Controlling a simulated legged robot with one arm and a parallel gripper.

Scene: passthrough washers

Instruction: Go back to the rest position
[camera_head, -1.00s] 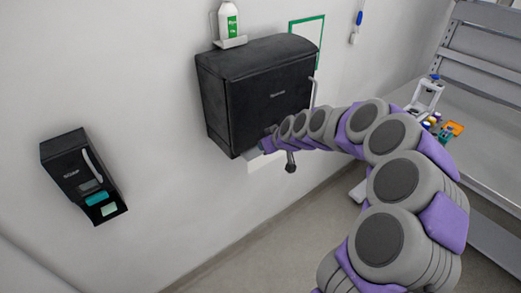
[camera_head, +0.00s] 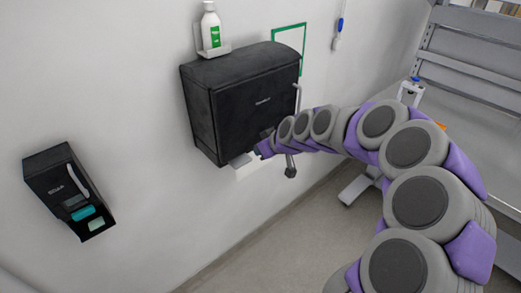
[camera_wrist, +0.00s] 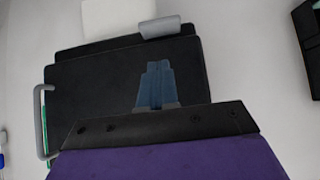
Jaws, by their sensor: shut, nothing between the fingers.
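My gripper (camera_wrist: 155,85) shows in the wrist view as two blue fingers pressed together, with nothing between them. They are in front of the black wall dispenser (camera_wrist: 85,85). In the head view my arm reaches left to the lower front of this dispenser (camera_head: 258,110). The fingertips cannot be made out there.
A soap dispenser (camera_head: 68,190) hangs on the wall at left. A white bottle (camera_head: 211,28) stands on a holder above the black dispenser. A green-edged frame (camera_head: 303,45) is on the wall. Metal shelving (camera_head: 475,60) stands at right. Bare floor (camera_head: 270,255) shows below.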

